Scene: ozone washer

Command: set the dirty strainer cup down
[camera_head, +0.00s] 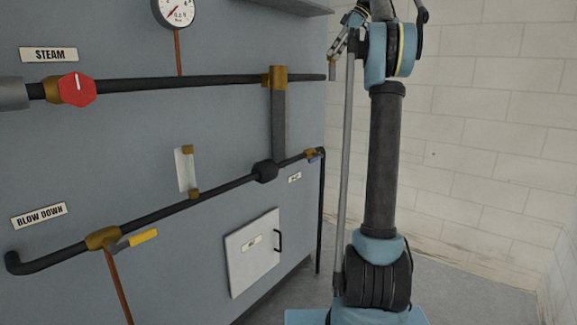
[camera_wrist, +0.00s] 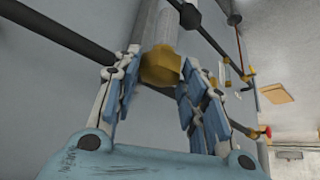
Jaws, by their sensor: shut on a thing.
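The strainer cup (camera_wrist: 160,67) shows in the wrist view as a brass hex end with a grey cylinder running up out of the picture. My gripper (camera_wrist: 158,58) has its blue-padded fingers on both sides of the brass end and is shut on it. In the head view my gripper (camera_head: 339,44) is at the top, just right of the end of the upper pipe. A small grey-brown piece hangs below it there, too small to make out well. Dirt on the cup cannot be made out.
The grey panel (camera_head: 110,140) carries the upper pipe (camera_head: 190,81), a red knob (camera_head: 77,89), a brass tee (camera_head: 278,76) and the lower pipe (camera_head: 150,214) with a yellow lever (camera_head: 143,238). A white hatch (camera_head: 252,252) is shut. Floor shows at the lower right.

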